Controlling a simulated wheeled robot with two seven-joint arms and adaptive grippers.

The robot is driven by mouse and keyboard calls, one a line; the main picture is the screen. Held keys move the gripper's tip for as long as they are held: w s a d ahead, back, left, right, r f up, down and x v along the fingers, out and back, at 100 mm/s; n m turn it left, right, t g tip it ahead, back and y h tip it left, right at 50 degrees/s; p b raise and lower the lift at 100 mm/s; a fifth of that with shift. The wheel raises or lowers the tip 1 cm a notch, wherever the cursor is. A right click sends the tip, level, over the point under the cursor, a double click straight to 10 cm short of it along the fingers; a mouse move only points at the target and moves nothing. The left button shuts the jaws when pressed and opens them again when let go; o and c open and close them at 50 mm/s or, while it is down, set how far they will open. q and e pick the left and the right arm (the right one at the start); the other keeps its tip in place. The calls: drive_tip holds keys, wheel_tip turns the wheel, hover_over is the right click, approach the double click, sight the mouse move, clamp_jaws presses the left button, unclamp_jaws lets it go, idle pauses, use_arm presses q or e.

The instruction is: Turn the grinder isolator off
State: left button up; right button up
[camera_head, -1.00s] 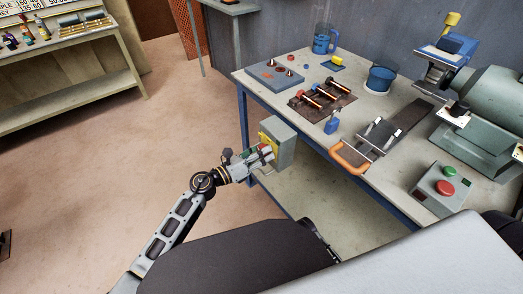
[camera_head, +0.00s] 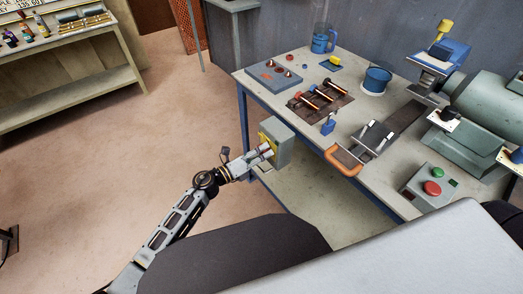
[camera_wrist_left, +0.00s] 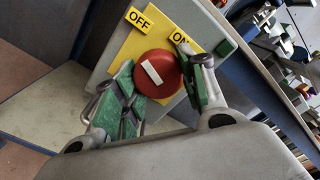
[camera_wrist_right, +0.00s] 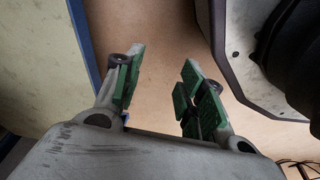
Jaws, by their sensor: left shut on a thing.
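The grinder isolator is a grey box (camera_head: 284,142) with a yellow plate, mounted at the left end of the workbench. In the left wrist view its red round knob (camera_wrist_left: 158,75) carries a white bar that slants to the upper left. The OFF label (camera_wrist_left: 138,20) is up and left of the knob, and the ON label (camera_wrist_left: 184,42) is up and right. My left gripper (camera_head: 264,151) is at the box, its green-padded fingers (camera_wrist_left: 163,88) shut on the knob from both sides. My right gripper (camera_wrist_right: 157,85) is open and empty, seen only in its wrist view.
The workbench (camera_head: 260,92) carries a blue mug (camera_head: 322,40), a blue pot (camera_head: 376,79), an orange-handled tool (camera_head: 344,160) and a control box (camera_head: 430,187) with green and red buttons. Open floor (camera_head: 130,150) lies left of my left arm.

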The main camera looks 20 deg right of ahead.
use_arm(q)
drive_tip(key=shift+r+n+p, duration=0.15)
drive_tip(key=shift+n+p, duration=0.9)
drive_tip(key=shift+n, duration=0.15)
drive_tip(key=shift+n+p, duration=0.6)
drive_tip(key=shift+n, duration=0.3)
use_arm(e)
drive_tip(key=s+d+f, duration=0.4)
drive_tip(key=s+f, duration=0.1)
drive_tip(key=s, duration=0.1)
drive_tip(key=shift+d, duration=0.15)
drive_tip(key=shift+w, duration=0.1)
use_arm(q)
drive_tip(key=o, duration=1)
drive_tip(key=shift+o, duration=0.2)
drive_tip(key=shift+a, duration=0.15)
drive_tip(key=v, duration=1.1)
drive_tip(key=shift+s+a, duration=0.15)
drive_tip(key=shift+a, duration=0.25)
